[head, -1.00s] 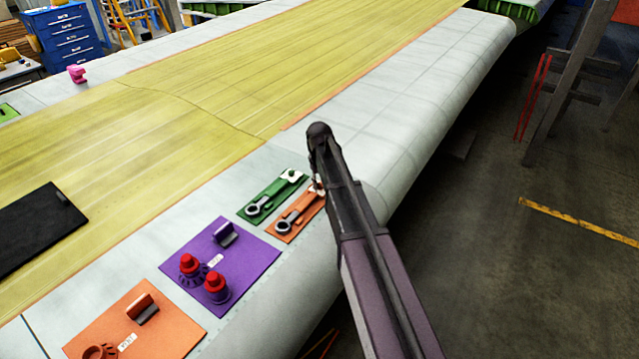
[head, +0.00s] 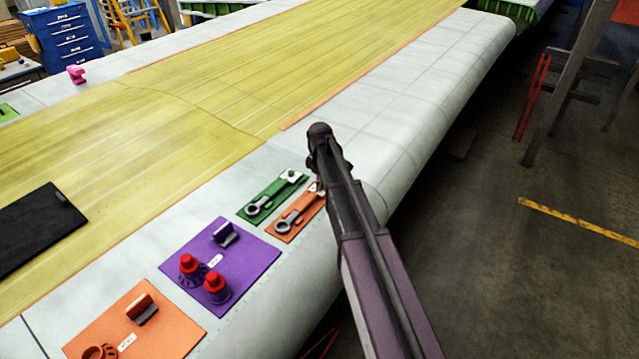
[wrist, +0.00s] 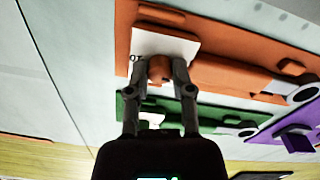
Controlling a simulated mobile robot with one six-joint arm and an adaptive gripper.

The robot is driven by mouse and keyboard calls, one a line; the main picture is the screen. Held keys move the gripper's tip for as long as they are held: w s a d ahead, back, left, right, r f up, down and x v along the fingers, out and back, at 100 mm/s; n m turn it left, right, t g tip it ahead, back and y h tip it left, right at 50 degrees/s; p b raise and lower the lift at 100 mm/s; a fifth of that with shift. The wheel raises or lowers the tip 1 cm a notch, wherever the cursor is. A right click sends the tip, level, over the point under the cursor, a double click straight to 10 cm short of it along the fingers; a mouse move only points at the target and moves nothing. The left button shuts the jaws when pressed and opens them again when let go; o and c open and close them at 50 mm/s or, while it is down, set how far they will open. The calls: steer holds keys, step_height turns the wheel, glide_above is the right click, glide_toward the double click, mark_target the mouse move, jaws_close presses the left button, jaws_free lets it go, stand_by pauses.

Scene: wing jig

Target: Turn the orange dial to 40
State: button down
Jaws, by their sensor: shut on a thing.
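The orange dial (wrist: 158,70) is a small knob on a white scale card (wrist: 168,45) at one end of an orange plate (wrist: 230,45). In the wrist view my gripper (wrist: 159,66) has one finger on each side of the knob and is shut on it. The scale's marks are too small to read. In the head view the orange plate (head: 308,214) shows at the wing's near edge, with a grey ring-ended part on it. My arm hides the dial there.
A green plate (head: 262,208) with a similar ring-ended part lies beside the orange one. A purple panel (head: 248,252) with two red-topped knobs and another orange panel (head: 170,325) lie nearer. A black mat (head: 35,228) lies left. The wing surface beyond my arm is clear.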

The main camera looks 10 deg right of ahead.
steer(key=shift+n, duration=1.1)
steer(key=shift+c, duration=2.4)
jaws_free()
